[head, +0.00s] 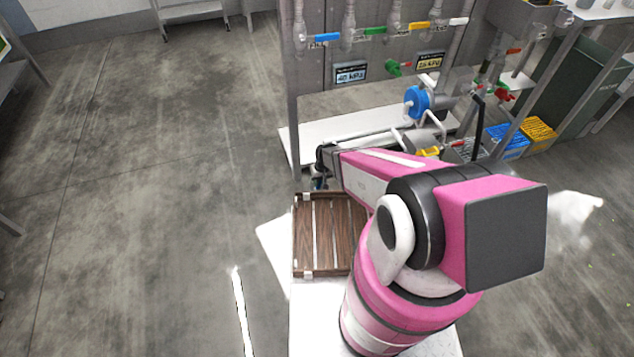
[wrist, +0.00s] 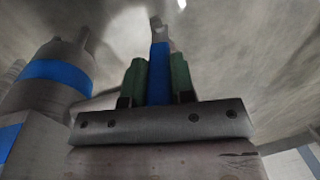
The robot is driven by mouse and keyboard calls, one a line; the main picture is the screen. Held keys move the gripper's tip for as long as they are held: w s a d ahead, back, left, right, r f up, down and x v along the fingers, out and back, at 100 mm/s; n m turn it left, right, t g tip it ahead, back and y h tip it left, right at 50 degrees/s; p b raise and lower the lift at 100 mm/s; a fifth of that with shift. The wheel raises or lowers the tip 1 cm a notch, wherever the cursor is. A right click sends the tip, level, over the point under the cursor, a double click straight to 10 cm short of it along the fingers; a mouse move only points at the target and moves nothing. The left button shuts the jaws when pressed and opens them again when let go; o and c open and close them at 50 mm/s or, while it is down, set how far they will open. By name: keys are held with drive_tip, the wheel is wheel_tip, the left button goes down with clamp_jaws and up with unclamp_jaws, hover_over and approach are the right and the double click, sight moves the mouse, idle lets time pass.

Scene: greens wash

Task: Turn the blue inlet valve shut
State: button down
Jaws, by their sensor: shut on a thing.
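A blue valve handle (wrist: 160,76) stands between the two green fingers of my gripper (wrist: 157,88) in the wrist view. The fingers are shut on it from both sides. Its pale end sticks out past the fingertips. Beside it on the left is a grey pipe body with a blue band (wrist: 57,78). In the head view my pink arm reaches to the left end of the low bench, and my wrist hides most of the gripper and the valve. Only a small bit of blue shows there below the dark wrist.
A blue lever (head: 327,38), a green lever (head: 375,31) and a yellow lever (head: 418,26) sit on the rack's upper pipes. A blue round fitting (head: 416,102) is right of my wrist. A brown slatted tray (head: 331,236) lies near my arm. The left floor is clear.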

drive_tip(key=shift+w+d+f+g+y, duration=0.15)
drive_tip(key=shift+d+y, duration=0.35)
drive_tip(key=shift+y, duration=0.15)
drive_tip(key=shift+w+d+f+g+y, duration=0.1)
drive_tip(key=shift+d+f+g+y, duration=0.05)
drive_tip(key=shift+d+y, duration=0.45)
drive_tip(key=shift+a, duration=0.1)
drive_tip(key=c, duration=1)
unclamp_jaws()
drive_tip(key=shift+o, duration=0.2)
drive_tip(key=shift+r, duration=0.1)
drive_tip(key=v, duration=1)
drive_tip(key=shift+r, duration=0.25)
drive_tip(key=shift+w, duration=0.1)
drive_tip(key=shift+c, duration=0.3)
